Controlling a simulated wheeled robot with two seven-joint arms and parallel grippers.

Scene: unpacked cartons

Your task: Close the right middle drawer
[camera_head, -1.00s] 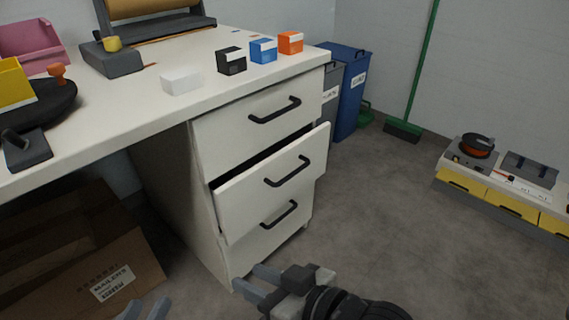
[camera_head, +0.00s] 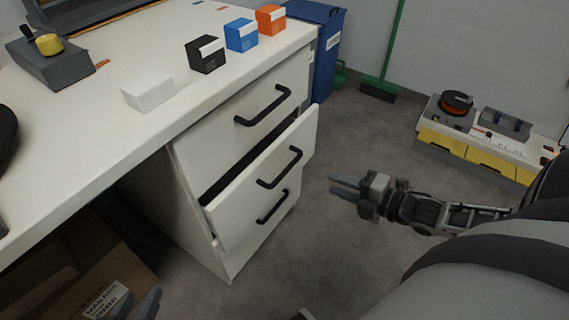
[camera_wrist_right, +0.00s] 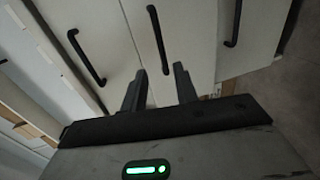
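The middle drawer (camera_head: 265,180) of the white desk cabinet stands pulled out, with a dark gap along its top edge; its front has a black bar handle (camera_head: 279,168). The top drawer (camera_head: 225,125) above and the bottom drawer (camera_head: 245,238) below look shut. My right gripper (camera_head: 333,187) is open and empty, to the right of the drawer front and apart from it, fingers pointing left. In the right wrist view, the open fingers (camera_wrist_right: 159,78) point towards the middle drawer front (camera_wrist_right: 188,35) and its handle. My left gripper (camera_head: 138,303) is at the bottom edge, fingers apart, partly cut off.
Small white (camera_head: 148,94), black (camera_head: 206,55), blue (camera_head: 241,35) and orange (camera_head: 271,20) boxes stand on the desk top. A carton (camera_head: 105,270) lies under the desk. A blue bin (camera_head: 327,50) stands behind the cabinet.

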